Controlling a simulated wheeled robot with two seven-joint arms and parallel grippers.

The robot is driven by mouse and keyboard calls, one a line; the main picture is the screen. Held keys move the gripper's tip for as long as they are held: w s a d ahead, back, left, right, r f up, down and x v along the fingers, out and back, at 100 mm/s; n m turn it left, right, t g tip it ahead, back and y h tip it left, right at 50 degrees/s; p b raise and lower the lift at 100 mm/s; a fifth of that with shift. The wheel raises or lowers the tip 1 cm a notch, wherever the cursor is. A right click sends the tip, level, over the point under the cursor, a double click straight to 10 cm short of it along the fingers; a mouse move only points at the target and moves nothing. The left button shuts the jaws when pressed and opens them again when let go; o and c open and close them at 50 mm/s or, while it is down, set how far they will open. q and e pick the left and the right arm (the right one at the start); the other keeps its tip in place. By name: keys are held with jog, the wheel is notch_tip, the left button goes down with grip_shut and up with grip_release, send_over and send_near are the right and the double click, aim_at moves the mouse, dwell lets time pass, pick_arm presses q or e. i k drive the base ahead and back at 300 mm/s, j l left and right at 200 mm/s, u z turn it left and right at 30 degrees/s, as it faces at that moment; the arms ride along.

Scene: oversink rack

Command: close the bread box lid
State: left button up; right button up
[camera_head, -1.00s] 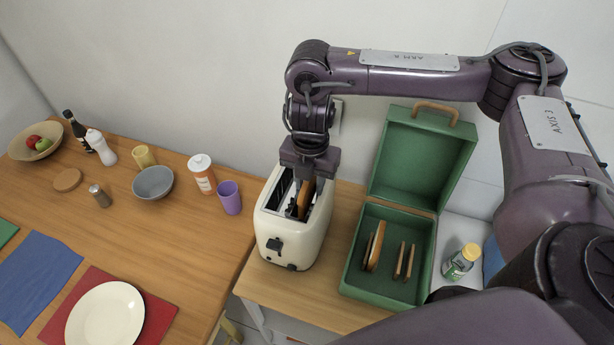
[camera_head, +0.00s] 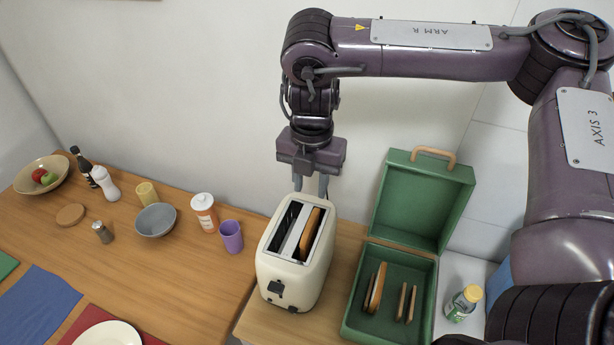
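The green bread box (camera_head: 350,325) stands open on the light wood counter, right of the toaster. Its lid (camera_head: 421,204) is raised and leans back, with a tan handle (camera_head: 433,153) at its top edge. Several bread slices (camera_head: 376,288) stand upright inside the box. The cream toaster (camera_head: 312,272) has a bread slice (camera_head: 311,234) in its right slot. My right gripper (camera_head: 311,188) hangs fingers-down above the back end of the toaster, open and empty. My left gripper is not in view.
A bottle with a yellow cap (camera_head: 464,302) stands right of the bread box. A purple cup (camera_head: 231,236), white-lidded bottle (camera_head: 204,212) and grey bowl (camera_head: 155,219) stand on the table at left. The wall is close behind the lid.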

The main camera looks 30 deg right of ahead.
aim_at(421, 201)
jog(key=k+j, duration=0.65)
jog(key=k, duration=0.25)
